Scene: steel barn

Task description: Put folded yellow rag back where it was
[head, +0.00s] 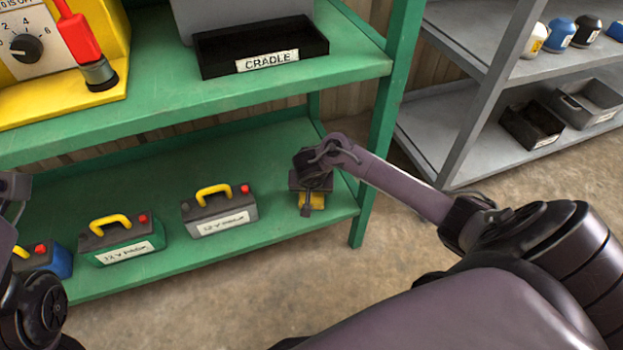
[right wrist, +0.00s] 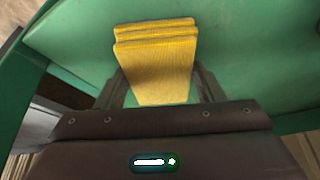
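The folded yellow rag (right wrist: 158,75) shows in the right wrist view as a thick pad with layered folds at its far edge. It lies between the two fingers of my right gripper (right wrist: 160,85), which are close against its sides. In the head view the rag (head: 318,201) is partly hidden by my right gripper (head: 308,195), at the right end of the green lower shelf. My right gripper appears shut on the rag; whether the rag's underside touches the shelf cannot be told. Only parts of my left arm show at the left edge; its fingers are not visible.
On the green lower shelf (head: 165,180) stand a grey battery pack (head: 218,216), a green one (head: 122,243) and a blue one (head: 60,262). A black cradle tray (head: 215,60) sits on the shelf above. A green post (head: 385,130) stands right of my gripper.

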